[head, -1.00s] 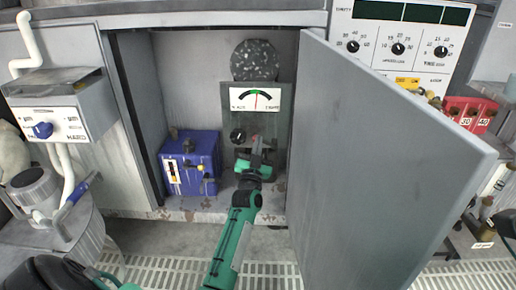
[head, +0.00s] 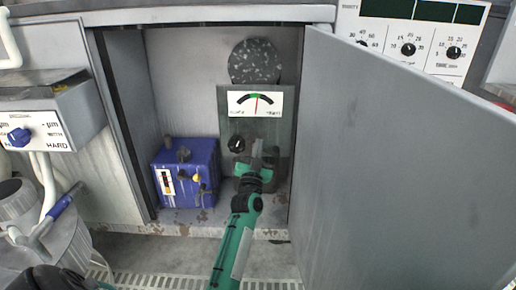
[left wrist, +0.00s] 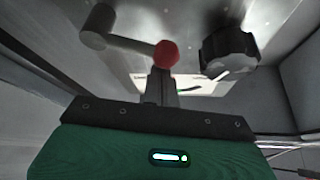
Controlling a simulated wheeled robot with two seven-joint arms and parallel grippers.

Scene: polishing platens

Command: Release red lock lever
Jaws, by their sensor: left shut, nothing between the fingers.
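The red ball knob of the lock lever (left wrist: 167,53) shows in the left wrist view, on a grey arm running left to a round grey pivot end (left wrist: 97,27). My left gripper (left wrist: 163,82) is shut and empty, its fingers close to the red knob; I cannot tell whether they touch. A black knob (left wrist: 230,50) sits right of the lever in the wrist view. My right gripper is not in view.
A blue box (head: 190,185) stands on the cabinet floor left of my arm. The open grey door (head: 400,170) closes off the right side. A speckled round disc (head: 255,62) is above the gauge (head: 256,103). A control box with a blue knob (head: 19,137) is at left.

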